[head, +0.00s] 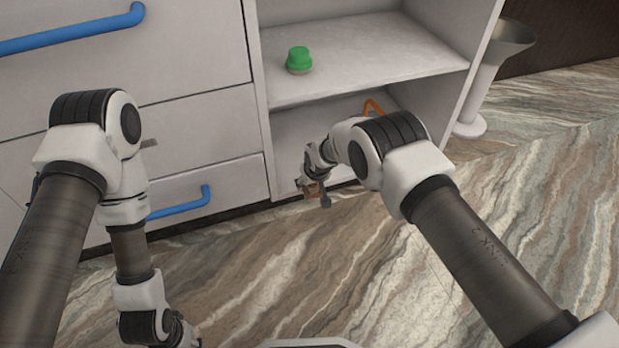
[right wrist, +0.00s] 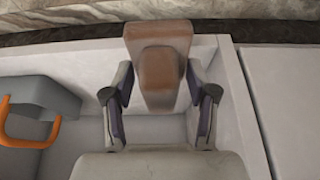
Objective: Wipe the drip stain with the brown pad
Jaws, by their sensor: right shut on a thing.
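My right gripper (head: 317,191) is at the front edge of the lower shelf opening. It is shut on the brown pad (head: 309,187). In the right wrist view the brown pad (right wrist: 157,35) sits between the two fingers of the right gripper (right wrist: 160,82), with a block-like grip part toward the camera. I cannot make out the drip stain in either view. My left gripper (head: 188,338) hangs low at the bottom edge of the head view, mostly cut off.
A green-topped object (head: 299,60) stands on the upper shelf (head: 350,60). An orange handle (head: 373,107) shows behind my right arm; the wrist view shows it on a grey item (right wrist: 45,95). Blue-handled drawers (head: 180,205) stand left, a funnel-topped stand (head: 487,85) right.

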